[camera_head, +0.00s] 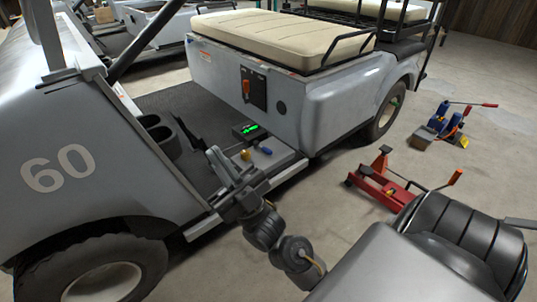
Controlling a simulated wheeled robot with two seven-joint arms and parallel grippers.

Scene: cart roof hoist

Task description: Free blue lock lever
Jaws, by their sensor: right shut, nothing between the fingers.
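A small blue piece (266,150), which looks like the blue lock lever, sits on the cart's floor edge, right of a yellow knob (246,154). It is too small to tell its position. My right gripper (218,161) is shut and empty, over the cart's side sill to the left of the yellow knob and apart from the blue piece. My right arm reaches up to it from the lower right. My left gripper is out of view.
A black box with a green display (249,131) stands behind the blue piece. The grey cart body (340,105) carries a beige seat (280,35). A red jack (385,185) and a blue jack (448,125) stand on open floor at right.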

